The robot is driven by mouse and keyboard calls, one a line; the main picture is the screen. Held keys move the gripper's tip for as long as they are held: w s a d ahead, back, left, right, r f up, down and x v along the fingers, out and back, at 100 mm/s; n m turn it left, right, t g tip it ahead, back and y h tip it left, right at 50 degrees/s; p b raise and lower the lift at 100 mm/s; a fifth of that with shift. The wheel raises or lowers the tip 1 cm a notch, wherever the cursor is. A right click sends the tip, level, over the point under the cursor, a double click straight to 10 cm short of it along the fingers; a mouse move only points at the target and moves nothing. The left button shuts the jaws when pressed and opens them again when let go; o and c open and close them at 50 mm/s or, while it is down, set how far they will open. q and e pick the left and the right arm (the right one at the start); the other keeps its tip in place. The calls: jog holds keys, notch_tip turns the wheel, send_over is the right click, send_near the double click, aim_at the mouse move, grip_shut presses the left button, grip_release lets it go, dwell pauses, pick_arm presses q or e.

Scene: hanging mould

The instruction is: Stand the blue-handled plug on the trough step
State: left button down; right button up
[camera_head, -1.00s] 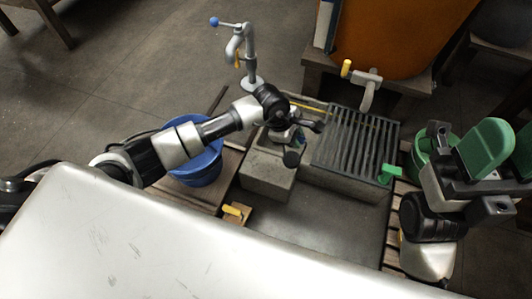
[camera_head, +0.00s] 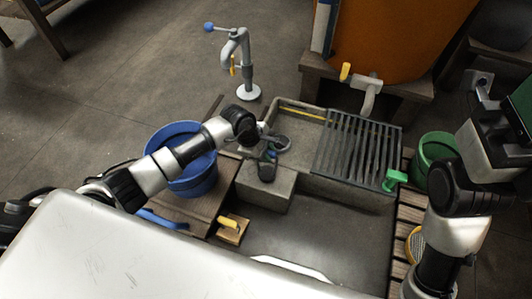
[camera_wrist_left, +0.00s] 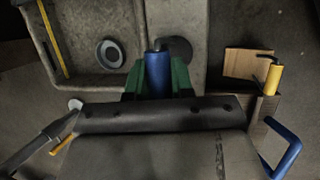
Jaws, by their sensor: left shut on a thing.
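My left gripper (camera_head: 268,158) has its green fingers shut around the blue handle (camera_wrist_left: 157,72) of the plug. The plug's dark round end (camera_head: 267,172) shows over the trough step (camera_head: 262,192), the concrete block at the trough's left front; it also shows in the left wrist view (camera_wrist_left: 178,48). I cannot tell whether the plug touches the step. The round drain (camera_head: 280,143) in the trough floor lies just behind the plug. My right gripper (camera_head: 522,103) is cut off at the right edge, and its opening is hidden.
A slatted grate (camera_head: 357,148) covers the trough's right part, with a green tab (camera_head: 395,179) at its corner. A blue bucket (camera_head: 181,178) stands at left, a green bucket (camera_head: 428,160) at right. A yellow-handled piece (camera_head: 230,222) sits on wood at front left.

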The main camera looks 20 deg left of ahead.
pick_arm(q)
jog(key=shift+f, duration=0.2)
jog(key=c, duration=1)
grip_release()
jog(key=shift+r, duration=0.15)
